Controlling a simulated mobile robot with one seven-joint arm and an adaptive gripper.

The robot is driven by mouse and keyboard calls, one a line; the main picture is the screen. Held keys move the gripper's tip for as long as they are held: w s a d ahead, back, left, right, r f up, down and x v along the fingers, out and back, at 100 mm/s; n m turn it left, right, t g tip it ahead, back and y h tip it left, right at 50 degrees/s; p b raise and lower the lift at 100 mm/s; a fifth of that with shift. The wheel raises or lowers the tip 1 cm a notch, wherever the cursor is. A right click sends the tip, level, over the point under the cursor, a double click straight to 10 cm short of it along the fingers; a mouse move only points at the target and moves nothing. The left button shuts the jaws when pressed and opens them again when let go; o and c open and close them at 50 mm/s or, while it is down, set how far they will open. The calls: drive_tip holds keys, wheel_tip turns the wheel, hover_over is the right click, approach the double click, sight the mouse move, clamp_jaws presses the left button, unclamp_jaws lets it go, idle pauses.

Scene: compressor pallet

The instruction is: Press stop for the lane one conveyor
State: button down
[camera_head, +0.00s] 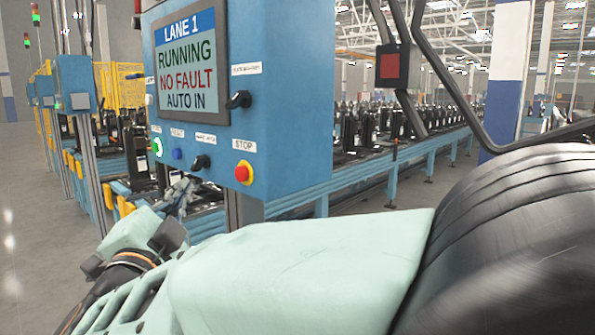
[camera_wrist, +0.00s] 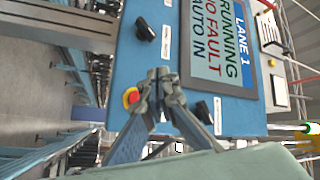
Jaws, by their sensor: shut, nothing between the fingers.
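The stop button is a red mushroom head on a yellow ring (camera_head: 243,173), under a STOP label at the lower right of the blue LANE 1 panel (camera_head: 285,90). In the wrist view the stop button (camera_wrist: 131,96) shows just left of my gripper (camera_wrist: 160,74), its edge partly covered by a finger. My gripper is shut and empty, its fingertips together in front of the panel face. I cannot tell how far they are from the panel. The panel screen (camera_head: 187,65) reads LANE 1, RUNNING, NO FAULT, AUTO IN.
The panel also carries a black selector (camera_head: 201,162), a blue button (camera_head: 177,154), a lit green button (camera_head: 157,147) and a black knob (camera_head: 239,100). The conveyor (camera_head: 350,173) with several dark units runs behind.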

sight(241, 174)
drive_tip(key=w+d, duration=0.5)
drive_tip(key=w, duration=0.1)
drive_tip(key=shift+w+d+b, duration=0.3)
drive_tip(key=shift+w+d, duration=0.05)
drive_tip(key=shift+d, duration=0.05)
drive_tip(key=shift+w+d, duration=0.1)
drive_tip(key=shift+w, duration=0.05)
idle(1.4)
drive_tip(key=shift+w+d+b, duration=0.15)
drive_tip(key=shift+w+b, duration=0.05)
drive_tip(key=shift+b, duration=0.2)
drive_tip(key=shift+w+d+b, duration=0.35)
drive_tip(key=shift+w+d, duration=0.05)
idle(1.0)
drive_tip(key=shift+s+a, duration=0.6)
drive_tip(key=shift+s, duration=0.1)
